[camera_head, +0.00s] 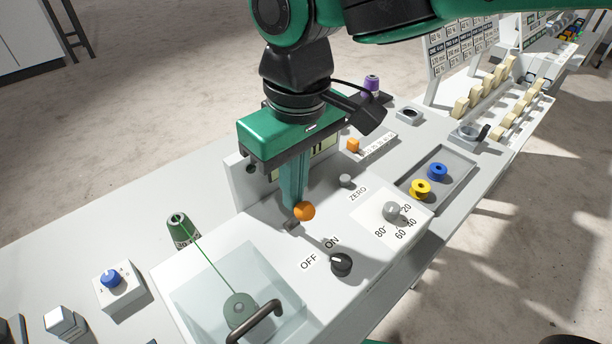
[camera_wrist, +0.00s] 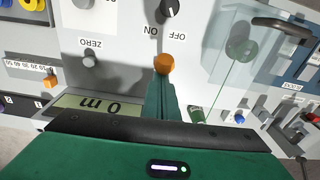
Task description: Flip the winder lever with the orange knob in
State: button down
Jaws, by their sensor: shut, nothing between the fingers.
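The orange knob (camera_head: 304,211) of the winder lever sits on the white panel, between the display and the black OFF/ON knob. It also shows in the wrist view (camera_wrist: 164,64), right at the tip of my fingers. My gripper (camera_head: 293,206) points down with its green fingers shut and empty. The fingertips are right beside the orange knob, on its left in the head view; I cannot tell whether they touch it. The lever's stem is mostly hidden by the knob and fingers.
The black OFF/ON knob (camera_head: 341,263) is close in front. A clear cover with a black handle (camera_head: 254,322) lies at the lower left, with a green thread cone (camera_head: 181,228) behind it. The grey ZERO knob (camera_head: 346,181) and speed dial (camera_head: 393,210) stand to the right.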

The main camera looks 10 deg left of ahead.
jog(key=shift+s+d, duration=0.25)
jog(key=shift+s+d+f, duration=0.1)
jog(key=shift+d, duration=0.1)
